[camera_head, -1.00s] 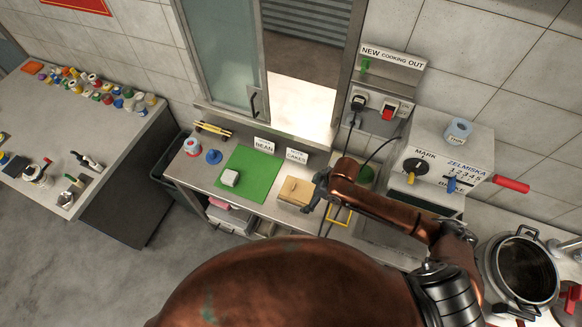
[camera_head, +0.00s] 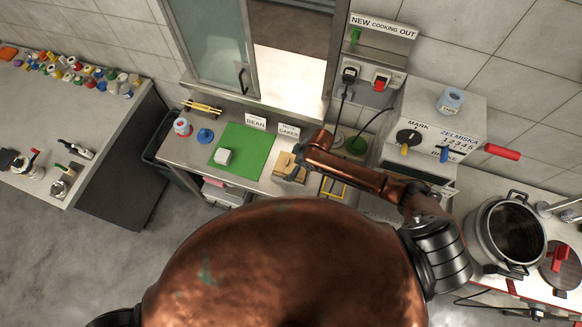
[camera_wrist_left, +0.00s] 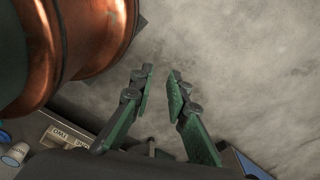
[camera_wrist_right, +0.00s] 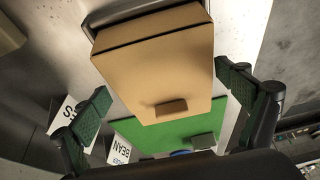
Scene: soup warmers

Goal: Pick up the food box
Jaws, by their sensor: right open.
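The tan box (camera_head: 281,164), apparently the food box, rests on the counter right of the green mat, near the "CAKES" sign. In the right wrist view the box (camera_wrist_right: 155,60) shows a flat tan face with a small raised block on it. My right gripper (camera_head: 296,174) is at the box's right side in the head view and partly hides it. In the right wrist view the gripper's fingers (camera_wrist_right: 163,82) are wide apart, one on each side of the box. I cannot tell whether they touch it. My left gripper (camera_wrist_left: 160,75) is empty above the floor, fingers apart.
The green mat (camera_head: 246,142) holds a whitish block (camera_head: 222,156). A yellow-framed item (camera_head: 334,188) lies right of my right gripper. The grey control unit (camera_head: 436,125) and a large pot (camera_head: 512,228) stand farther right. A side table (camera_head: 85,115) with several small jars is at left.

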